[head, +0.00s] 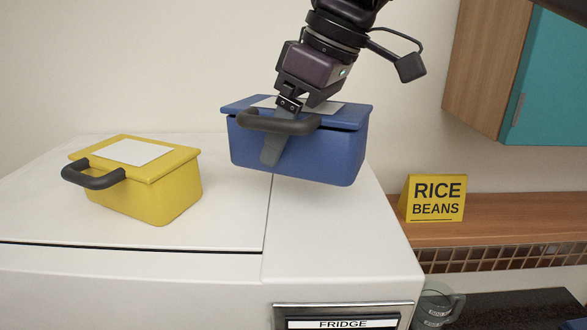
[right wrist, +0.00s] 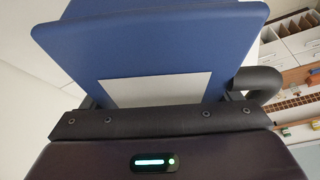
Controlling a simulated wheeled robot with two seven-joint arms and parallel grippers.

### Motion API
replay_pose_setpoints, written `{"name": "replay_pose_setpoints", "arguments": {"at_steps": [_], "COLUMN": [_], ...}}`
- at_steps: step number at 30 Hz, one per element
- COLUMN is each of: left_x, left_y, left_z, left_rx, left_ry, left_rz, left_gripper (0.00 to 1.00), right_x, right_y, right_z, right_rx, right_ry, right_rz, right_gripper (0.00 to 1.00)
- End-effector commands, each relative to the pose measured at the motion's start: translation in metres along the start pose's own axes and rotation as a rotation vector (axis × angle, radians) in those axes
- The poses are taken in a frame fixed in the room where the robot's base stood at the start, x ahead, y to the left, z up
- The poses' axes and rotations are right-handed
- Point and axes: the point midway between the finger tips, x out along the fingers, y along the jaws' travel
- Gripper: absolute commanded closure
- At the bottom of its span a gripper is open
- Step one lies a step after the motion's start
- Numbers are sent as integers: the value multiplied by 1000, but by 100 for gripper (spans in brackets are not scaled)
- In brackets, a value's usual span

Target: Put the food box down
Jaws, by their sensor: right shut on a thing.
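A blue food box (head: 330,152) with a white label on its lid and a dark handle is at the top of the white fridge (head: 340,250), near its right side. My right gripper (head: 280,125) is shut on the box's dark handle from above. I cannot tell for sure whether the box's underside touches the fridge top; it looks slightly raised. In the right wrist view the blue lid (right wrist: 150,40) fills the upper middle, with part of the handle (right wrist: 258,82) at the right. My left gripper is not in view.
A yellow food box (head: 160,195) with a dark handle stands on the fridge top to the left. A yellow "RICE BEANS" sign (head: 436,198) stands on a wooden shelf (head: 520,233) to the right. A teal cabinet (head: 550,90) hangs at the upper right.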

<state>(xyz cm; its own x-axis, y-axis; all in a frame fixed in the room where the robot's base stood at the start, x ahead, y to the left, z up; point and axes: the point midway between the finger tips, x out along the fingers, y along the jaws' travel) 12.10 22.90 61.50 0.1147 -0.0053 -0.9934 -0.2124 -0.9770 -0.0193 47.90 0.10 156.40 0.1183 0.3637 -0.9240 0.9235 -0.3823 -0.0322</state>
Motion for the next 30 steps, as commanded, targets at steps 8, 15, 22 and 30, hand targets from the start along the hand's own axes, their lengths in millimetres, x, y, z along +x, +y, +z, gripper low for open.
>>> {"name": "replay_pose_setpoints", "arguments": {"at_steps": [8, 15, 22, 30], "left_x": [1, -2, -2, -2], "left_y": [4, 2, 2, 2], "left_z": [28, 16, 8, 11], "left_rx": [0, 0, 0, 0], "left_ry": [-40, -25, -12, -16], "left_rz": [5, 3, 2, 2], "left_gripper": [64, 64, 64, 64], "right_x": [26, 51, 52, 53], "right_y": [1, 2, 2, 2], "right_z": [11, 21, 21, 21], "right_rx": [-1, -1, 0, 0], "right_ry": [3, 3, 4, 2], "right_rz": [-2, -1, 3, 2], "right_gripper": [54, 54, 54, 0]}}
